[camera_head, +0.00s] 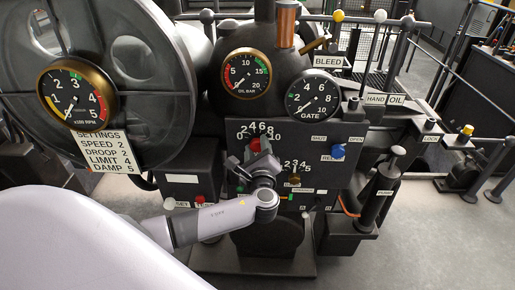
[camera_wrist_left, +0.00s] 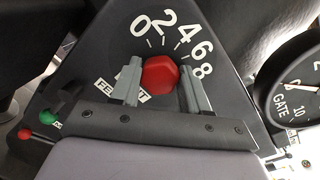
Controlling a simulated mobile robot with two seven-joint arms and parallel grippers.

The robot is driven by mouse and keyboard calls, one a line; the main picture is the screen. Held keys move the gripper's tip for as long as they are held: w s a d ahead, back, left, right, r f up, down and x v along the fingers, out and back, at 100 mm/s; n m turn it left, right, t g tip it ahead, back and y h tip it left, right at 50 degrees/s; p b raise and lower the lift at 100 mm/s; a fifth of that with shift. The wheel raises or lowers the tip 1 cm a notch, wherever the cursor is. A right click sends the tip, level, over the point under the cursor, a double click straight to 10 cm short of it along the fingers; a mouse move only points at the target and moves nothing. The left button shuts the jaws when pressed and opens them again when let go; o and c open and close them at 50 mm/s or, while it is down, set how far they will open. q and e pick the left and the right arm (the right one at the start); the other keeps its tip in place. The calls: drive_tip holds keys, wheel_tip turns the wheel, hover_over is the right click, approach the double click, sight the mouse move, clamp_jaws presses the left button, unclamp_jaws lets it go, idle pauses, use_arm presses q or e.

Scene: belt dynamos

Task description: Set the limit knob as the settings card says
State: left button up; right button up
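The settings card (camera_head: 107,152) hangs at the left and reads SPEED 2, DROOP 2, LIMIT 4, DAMP 5. A red six-sided knob (camera_head: 254,145) sits on the dark panel under a 0 to 10 scale. It also shows in the left wrist view (camera_wrist_left: 160,76). My left gripper (camera_head: 261,160) is at this knob, with one finger on each side; the knob fills the gap between them. The knob's pointer and its name label are hidden or unreadable. A smaller brass knob (camera_head: 294,180) with its own scale is at the lower right. My right gripper is out of view.
The speed gauge (camera_head: 76,95), the oil gauge (camera_head: 247,74) and the gate gauge (camera_head: 313,93) surround the panel. A blue knob (camera_head: 338,151) is to the right. A green knob (camera_wrist_left: 46,117) and a red one (camera_wrist_left: 24,134) lie near the wrist.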

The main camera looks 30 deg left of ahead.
use_arm(q)
drive_tip(key=c, duration=0.5)
drive_tip(key=shift+f, duration=0.1)
